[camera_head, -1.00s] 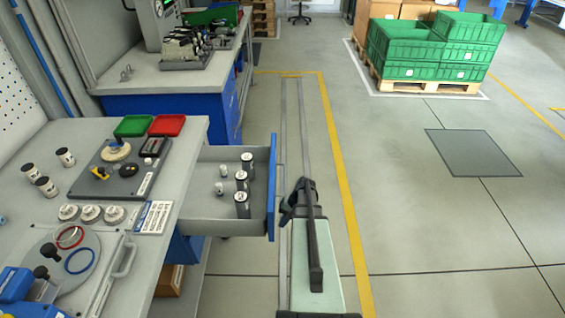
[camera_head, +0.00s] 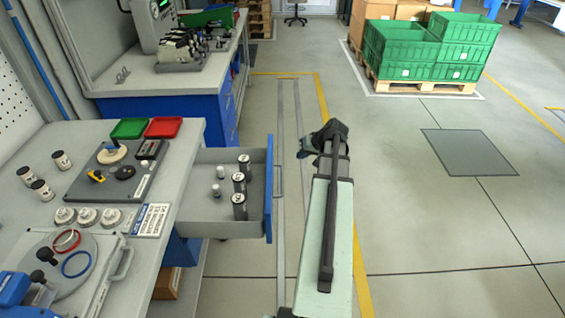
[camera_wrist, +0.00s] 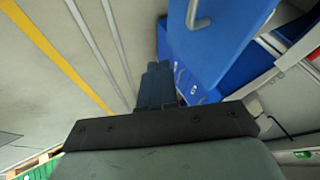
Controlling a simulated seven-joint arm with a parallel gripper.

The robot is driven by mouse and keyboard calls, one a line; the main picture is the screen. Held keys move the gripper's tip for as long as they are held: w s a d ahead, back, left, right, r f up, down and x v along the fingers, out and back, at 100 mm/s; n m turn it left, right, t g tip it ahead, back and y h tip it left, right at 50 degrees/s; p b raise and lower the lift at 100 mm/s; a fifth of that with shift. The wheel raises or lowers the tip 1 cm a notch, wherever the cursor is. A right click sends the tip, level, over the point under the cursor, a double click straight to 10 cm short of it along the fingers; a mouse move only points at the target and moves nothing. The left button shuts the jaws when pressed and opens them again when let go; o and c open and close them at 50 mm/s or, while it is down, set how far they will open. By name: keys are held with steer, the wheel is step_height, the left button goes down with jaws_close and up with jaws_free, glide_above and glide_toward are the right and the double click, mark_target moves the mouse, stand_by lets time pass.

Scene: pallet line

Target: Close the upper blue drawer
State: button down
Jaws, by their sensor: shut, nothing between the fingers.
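The upper blue drawer (camera_head: 268,195) stands pulled out from the workbench, its blue front facing right. Its grey inside holds several small black-and-white cylinders. My gripper (camera_head: 303,147) is to the right of the drawer front, near its far end and apart from it in the head view. In the wrist view my gripper (camera_wrist: 158,75) is shut and empty, pointing along the blue drawer front (camera_wrist: 225,40) with its handle (camera_wrist: 198,14). The exact gap between fingers and drawer front cannot be told.
The workbench (camera_head: 190,160) carries a red tray (camera_head: 163,127), a green tray (camera_head: 129,128) and a fixture plate. A second blue bench (camera_head: 165,108) stands behind. Green crates (camera_head: 400,50) sit on a pallet at the back right. The floor right of my arm is clear.

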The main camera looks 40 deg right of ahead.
steer(key=w+a+f, duration=0.3)
steer(key=w+f, duration=0.4)
steer(key=w, duration=0.1)
steer(key=shift+w+a+f, duration=0.35)
steer(key=shift+w+f, duration=0.05)
stand_by(0.4)
steer(key=w+a, duration=1.8)
steer(key=shift+w+a, duration=0.25)
steer(key=shift+w, duration=0.1)
